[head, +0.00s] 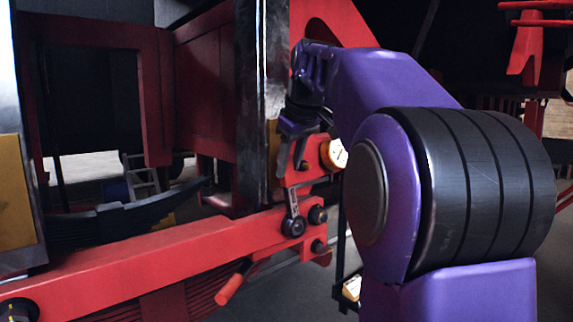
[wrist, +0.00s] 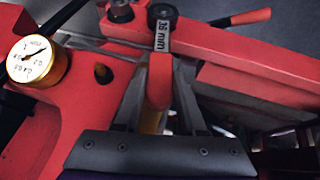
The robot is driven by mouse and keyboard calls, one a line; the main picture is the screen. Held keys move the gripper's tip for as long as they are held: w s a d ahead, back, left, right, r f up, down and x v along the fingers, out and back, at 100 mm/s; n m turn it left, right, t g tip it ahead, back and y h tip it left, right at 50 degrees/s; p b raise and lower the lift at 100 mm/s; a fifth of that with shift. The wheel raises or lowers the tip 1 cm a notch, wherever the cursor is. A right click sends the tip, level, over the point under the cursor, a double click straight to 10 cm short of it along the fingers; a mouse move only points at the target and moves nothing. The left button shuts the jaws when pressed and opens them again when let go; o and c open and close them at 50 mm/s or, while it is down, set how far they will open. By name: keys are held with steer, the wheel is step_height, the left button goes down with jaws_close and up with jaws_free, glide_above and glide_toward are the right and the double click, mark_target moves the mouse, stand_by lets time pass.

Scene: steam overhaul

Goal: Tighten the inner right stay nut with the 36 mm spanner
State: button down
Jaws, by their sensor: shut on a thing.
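The 36 mm spanner (wrist: 161,38) has a steel shank marked "36 mm" and a red grip. My gripper (wrist: 160,88) is shut on its red grip, one finger on each side. In the head view my gripper (head: 289,158) is above the red beam, and the spanner (head: 291,200) hangs down from it. The spanner's ring end is at a dark nut (head: 293,227) on the beam and appears to be around it. The nut also shows at the ring in the wrist view (wrist: 163,12). I cannot tell how fully the ring is seated.
Two other dark nuts, an upper (head: 318,214) and a lower (head: 318,246), are to the right. A brass-rimmed gauge (wrist: 38,60) is on red plate left of my fingers. A red-handled lever (head: 232,285) sticks out below the beam (head: 150,262). A dark upright post (head: 262,80) stands close left of my gripper.

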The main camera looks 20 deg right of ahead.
steer(key=shift+w+d+r+y, duration=0.1)
steer(key=shift+w+d+y, duration=0.15)
steer(key=shift+d, duration=0.2)
steer(key=shift+w+d+r+y, duration=0.1)
steer(key=shift+d+y, duration=0.25)
steer(key=shift+d, duration=0.1)
steer(key=shift+w+d+m+g+y, duration=0.2)
steer(key=shift+d+y, duration=0.1)
steer(key=shift+d, duration=0.2)
steer(key=shift+w+d+m+g+y, duration=0.1)
steer(key=shift+w+d+g+y, duration=0.15)
steer(key=shift+d, duration=0.25)
steer(key=shift+s, duration=0.1)
steer(key=shift+s+a+b, duration=0.1)
steer(key=shift+a+b, duration=0.1)
steer(key=shift+b, duration=0.55)
